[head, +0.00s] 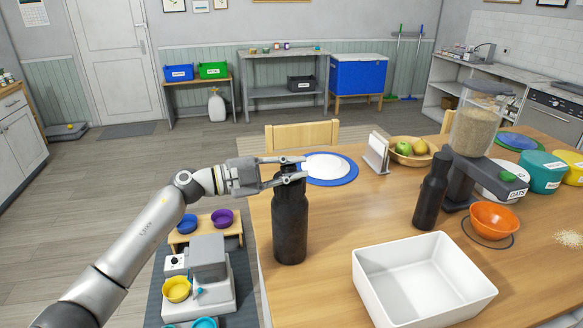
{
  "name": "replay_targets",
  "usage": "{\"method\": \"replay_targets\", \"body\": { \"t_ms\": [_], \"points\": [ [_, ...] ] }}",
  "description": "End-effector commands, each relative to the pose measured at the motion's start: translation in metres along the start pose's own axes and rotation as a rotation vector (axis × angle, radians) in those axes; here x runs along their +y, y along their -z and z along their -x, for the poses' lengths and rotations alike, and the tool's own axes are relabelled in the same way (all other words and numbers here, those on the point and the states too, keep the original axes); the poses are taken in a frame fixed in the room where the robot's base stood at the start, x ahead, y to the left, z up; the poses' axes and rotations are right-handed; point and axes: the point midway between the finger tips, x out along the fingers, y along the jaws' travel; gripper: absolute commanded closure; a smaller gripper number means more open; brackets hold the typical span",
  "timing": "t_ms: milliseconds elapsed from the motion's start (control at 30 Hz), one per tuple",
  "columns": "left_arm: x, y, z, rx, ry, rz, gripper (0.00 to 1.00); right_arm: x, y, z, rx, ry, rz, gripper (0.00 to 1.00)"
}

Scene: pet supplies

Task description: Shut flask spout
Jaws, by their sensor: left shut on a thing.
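A black flask (290,225) stands upright on the wooden table near its left edge. My left gripper (301,168) reaches in from the left at the flask's top, with its fingers closed around the spout area. The fingers hide most of the flask's top, so I cannot tell whether the spout is open or shut. A second dark flask (430,192) stands upright further right, clear of the gripper. My right gripper is not in view.
A white bin (365,284) stands on the table right of the flask. A blue-rimmed plate (345,179) lies behind it. An orange bowl (494,220) and an oats dispenser (478,130) stand to the right. A feeder with coloured bowls (178,289) is at lower left.

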Motion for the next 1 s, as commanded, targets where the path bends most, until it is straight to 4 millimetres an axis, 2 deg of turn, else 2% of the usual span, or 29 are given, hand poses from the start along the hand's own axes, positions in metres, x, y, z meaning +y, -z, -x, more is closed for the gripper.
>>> {"method": "replay_targets", "body": {
  "t_ms": [433, 467, 500, 533, 833, 1000],
  "points": [
    [-0.0006, 0.0002, 0.0002, -0.001, 0.002, -0.012, 1.00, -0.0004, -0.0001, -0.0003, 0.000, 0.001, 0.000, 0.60],
    [-0.0006, 0.0002, 0.0002, -0.001, 0.002, -0.012, 0.80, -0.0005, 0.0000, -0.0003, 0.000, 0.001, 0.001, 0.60],
    [-0.0006, 0.0002, 0.0002, -0.001, 0.002, -0.012, 0.75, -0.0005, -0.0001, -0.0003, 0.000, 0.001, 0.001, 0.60],
    [-0.0005, 0.0002, 0.0002, 0.000, 0.002, -0.012, 0.74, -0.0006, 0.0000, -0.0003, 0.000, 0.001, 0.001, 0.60],
    [0.0012, -0.0004, -0.0001, -0.001, -0.002, -0.002, 0.74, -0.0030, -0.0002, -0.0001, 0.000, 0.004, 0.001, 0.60],
    [-0.0030, -0.0012, -0.0003, -0.002, -0.002, 0.069, 0.74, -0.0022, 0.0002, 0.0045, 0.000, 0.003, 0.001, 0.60]
  ]
}}
